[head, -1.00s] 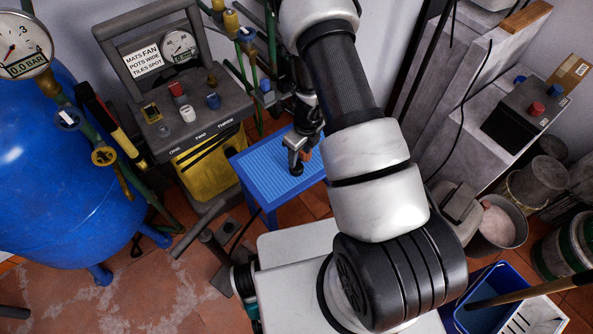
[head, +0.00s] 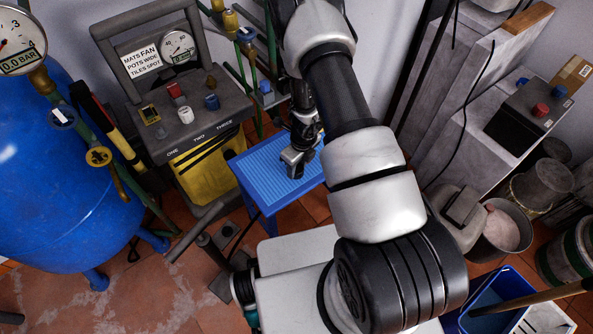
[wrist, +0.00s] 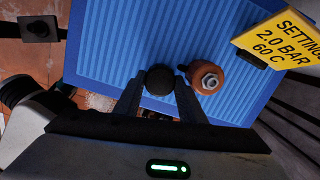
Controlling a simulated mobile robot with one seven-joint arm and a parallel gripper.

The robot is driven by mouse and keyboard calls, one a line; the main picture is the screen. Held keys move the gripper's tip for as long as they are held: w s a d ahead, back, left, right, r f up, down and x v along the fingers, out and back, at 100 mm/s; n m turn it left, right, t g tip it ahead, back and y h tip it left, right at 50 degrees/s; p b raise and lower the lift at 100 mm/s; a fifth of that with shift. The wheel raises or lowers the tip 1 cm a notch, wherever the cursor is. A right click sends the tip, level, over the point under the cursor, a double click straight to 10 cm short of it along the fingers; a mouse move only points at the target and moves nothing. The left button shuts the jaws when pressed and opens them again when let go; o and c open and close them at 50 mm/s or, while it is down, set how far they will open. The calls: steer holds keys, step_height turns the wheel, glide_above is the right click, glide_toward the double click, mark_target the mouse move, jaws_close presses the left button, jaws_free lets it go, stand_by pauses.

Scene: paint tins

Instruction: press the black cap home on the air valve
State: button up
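The air valve (wrist: 209,77) is a copper-brown round fitting with a pale metal centre, just right of the cap in the wrist view. My gripper (wrist: 160,84) is low over the table with one finger on each side of the cap. In the head view my gripper (head: 294,163) hides most of the valve.
A yellow settings sign (wrist: 280,38) stands close right of the valve. A black-and-yellow machine (head: 195,135) stands left of the table, and a blue tank (head: 60,190) farther left. Grey cabinets (head: 455,110) and buckets (head: 505,228) are on the right. The left part of the tabletop is clear.

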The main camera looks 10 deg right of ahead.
mark_target(297, 168)
steer(key=c, duration=0.4)
step_height(297, 168, up, 10)
steer(key=p, duration=0.3)
